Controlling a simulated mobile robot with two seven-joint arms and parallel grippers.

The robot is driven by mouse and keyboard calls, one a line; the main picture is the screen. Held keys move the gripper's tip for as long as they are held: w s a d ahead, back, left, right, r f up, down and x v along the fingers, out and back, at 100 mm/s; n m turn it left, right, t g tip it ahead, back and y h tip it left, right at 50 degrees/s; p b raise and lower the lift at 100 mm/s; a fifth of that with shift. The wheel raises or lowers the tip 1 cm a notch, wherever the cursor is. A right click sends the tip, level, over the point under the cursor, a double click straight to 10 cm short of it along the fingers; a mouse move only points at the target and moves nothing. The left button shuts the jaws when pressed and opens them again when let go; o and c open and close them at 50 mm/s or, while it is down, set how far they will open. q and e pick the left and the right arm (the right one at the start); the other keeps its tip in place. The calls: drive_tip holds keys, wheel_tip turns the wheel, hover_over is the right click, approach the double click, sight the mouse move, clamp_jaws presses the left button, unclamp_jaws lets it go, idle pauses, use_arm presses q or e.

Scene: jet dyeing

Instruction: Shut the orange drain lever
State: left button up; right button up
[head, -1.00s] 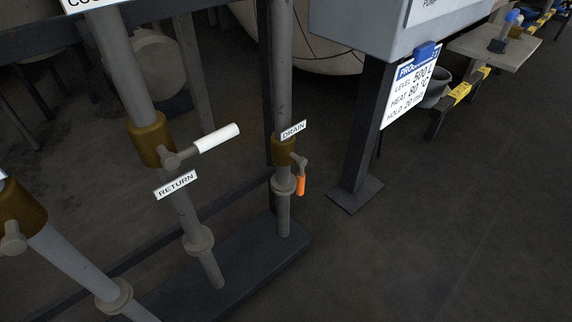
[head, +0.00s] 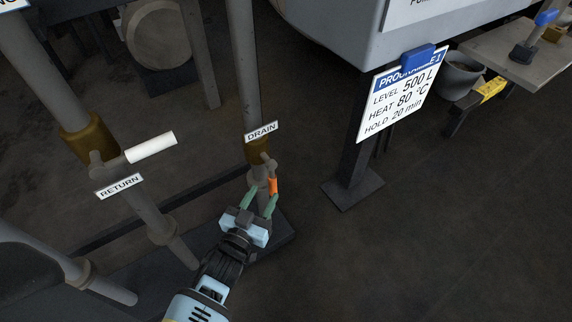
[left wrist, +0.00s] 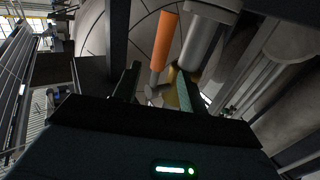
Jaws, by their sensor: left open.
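The orange drain lever (head: 274,186) hangs downward beside the grey drain pipe (head: 244,70), just below the brass valve body and the DRAIN label (head: 262,132). My left gripper (head: 262,194) reaches up from below, its green fingers apart and its tips close to the lever's lower end. In the left wrist view the orange lever (left wrist: 163,40) shows ahead of and between the two fingers of the left gripper (left wrist: 157,69). I cannot tell whether a finger touches it. My right gripper is not in view.
The return valve's white lever (head: 150,147) sticks out to the right at the left of the head view. A post with a programme sign (head: 402,95) stands right of the drain pipe. A dark base plinth (head: 279,231) lies under the pipes.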

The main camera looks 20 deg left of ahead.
sight(270, 183)
use_arm(q)
drive_tip(key=shift+w+d+r, duration=0.1)
drive_tip(key=shift+w+r, duration=0.05)
drive_tip(key=shift+w, duration=0.3)
drive_tip(key=w+b, duration=0.1)
drive_tip(key=w, duration=0.2)
drive_tip(key=w+b, duration=0.1)
drive_tip(key=w, duration=0.1)
drive_tip(key=shift+w+d, duration=0.2)
drive_tip(key=shift+w, duration=0.95)
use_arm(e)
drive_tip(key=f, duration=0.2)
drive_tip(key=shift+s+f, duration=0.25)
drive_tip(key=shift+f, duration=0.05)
